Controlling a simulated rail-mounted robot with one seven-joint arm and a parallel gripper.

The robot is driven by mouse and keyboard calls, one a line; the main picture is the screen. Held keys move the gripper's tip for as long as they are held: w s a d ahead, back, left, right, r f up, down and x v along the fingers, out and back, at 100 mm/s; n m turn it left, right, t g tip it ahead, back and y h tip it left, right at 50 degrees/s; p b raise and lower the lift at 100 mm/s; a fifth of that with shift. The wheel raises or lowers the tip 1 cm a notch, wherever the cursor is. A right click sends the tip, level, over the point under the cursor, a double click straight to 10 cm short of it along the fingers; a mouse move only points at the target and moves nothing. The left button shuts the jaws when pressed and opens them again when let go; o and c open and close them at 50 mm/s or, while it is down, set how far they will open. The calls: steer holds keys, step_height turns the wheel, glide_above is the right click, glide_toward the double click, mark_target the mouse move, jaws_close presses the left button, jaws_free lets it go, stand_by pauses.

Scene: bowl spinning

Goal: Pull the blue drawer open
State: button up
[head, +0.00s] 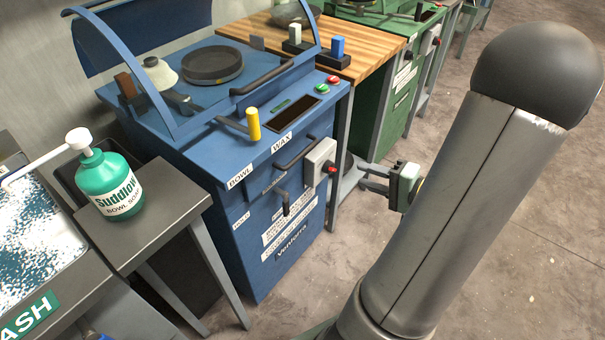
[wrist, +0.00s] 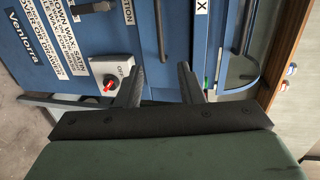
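The blue drawer (head: 270,171) is in the upper front of the blue machine, below the WAX label, and looks flush with the front. Its dark bar handle (head: 295,153) runs across it. The handle also shows in the wrist view (wrist: 160,30), upright in that picture and ahead of the gap between my fingers. My gripper (head: 364,177) is right of the machine front in the head view, apart from the handle. In the wrist view my gripper (wrist: 160,70) is open, with nothing between its two dark fingers.
A grey switch box (head: 320,162) with a red knob sticks out right of the drawer; it is beside my left finger in the wrist view (wrist: 112,72). A black lever (head: 286,205) is below the drawer. A wooden-topped bench (head: 368,57) stands beside the machine. Floor in front is clear.

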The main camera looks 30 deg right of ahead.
steer(key=x, duration=1.7)
steer(key=shift+w+d, duration=0.2)
steer(key=shift+d, duration=0.05)
jaws_close()
